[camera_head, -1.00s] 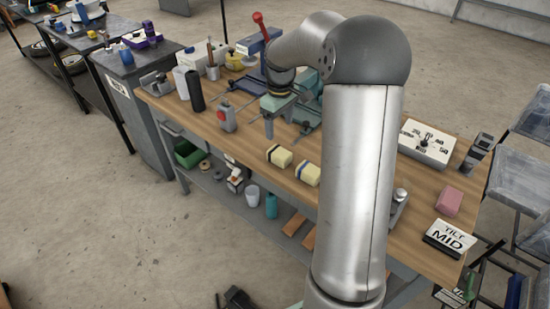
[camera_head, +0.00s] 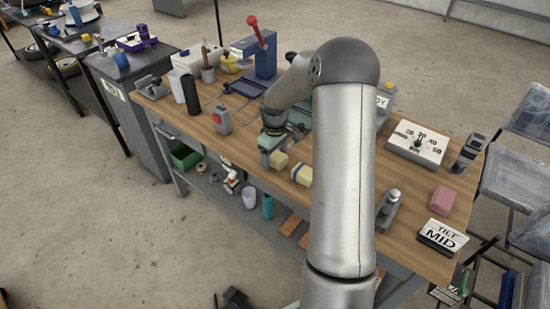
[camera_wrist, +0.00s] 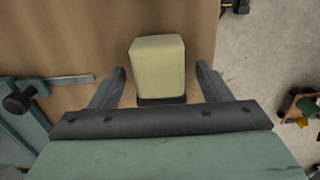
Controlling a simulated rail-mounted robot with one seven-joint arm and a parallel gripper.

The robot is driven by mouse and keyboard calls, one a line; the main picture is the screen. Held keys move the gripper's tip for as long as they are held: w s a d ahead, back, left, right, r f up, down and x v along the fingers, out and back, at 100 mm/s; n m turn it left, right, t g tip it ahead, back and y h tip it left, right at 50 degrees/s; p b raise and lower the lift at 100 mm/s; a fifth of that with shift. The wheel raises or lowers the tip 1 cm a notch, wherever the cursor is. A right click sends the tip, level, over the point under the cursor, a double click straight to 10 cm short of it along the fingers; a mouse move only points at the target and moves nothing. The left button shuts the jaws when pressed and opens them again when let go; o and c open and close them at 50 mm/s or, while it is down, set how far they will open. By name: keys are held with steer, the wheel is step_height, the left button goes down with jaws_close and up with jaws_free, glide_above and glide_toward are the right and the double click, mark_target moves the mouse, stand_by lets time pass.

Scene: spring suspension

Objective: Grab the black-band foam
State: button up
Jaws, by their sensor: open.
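The black-band foam (camera_head: 279,161) is a small cream block on the wooden workbench, partly hidden by my gripper (camera_head: 272,152) in the head view. In the wrist view the foam (camera_wrist: 157,65) stands between the two open fingers of my gripper (camera_wrist: 161,75), with gaps on both sides. A dark strip shows along its near edge. My gripper is open and holds nothing.
A second cream foam block with a blue band (camera_head: 302,175) lies close by on the right. A grey bottle with a red mark (camera_head: 222,121) and a black cylinder (camera_head: 190,94) stand to the left. The bench's front edge is near the foam.

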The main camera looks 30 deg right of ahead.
steer(key=c, duration=1.1)
steer(key=shift+o, duration=0.2)
